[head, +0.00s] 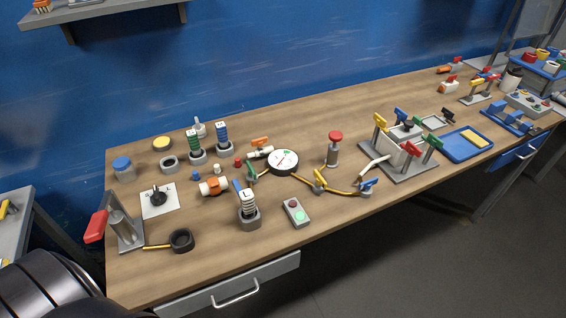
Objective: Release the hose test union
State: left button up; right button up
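A yellow hose runs along the front middle of the wooden bench (420,100). A yellow fitting (319,182) sits on it, and a blue-handled fitting (368,185) stands at its right end. The hose's left part passes by a round white dial (283,161) and a green-handled part (251,173). I cannot tell for certain which joint is the hose test union. Neither of my grippers is in view.
A red-topped post (335,150) stands behind the hose. A grey stand with coloured clamps (398,165) is to its right, and a button box (295,212) is at the front edge. Several small parts crowd the left. Bare wood shows along the back middle.

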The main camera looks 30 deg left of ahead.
aim_at(213, 185)
jog(key=u, duration=1.4)
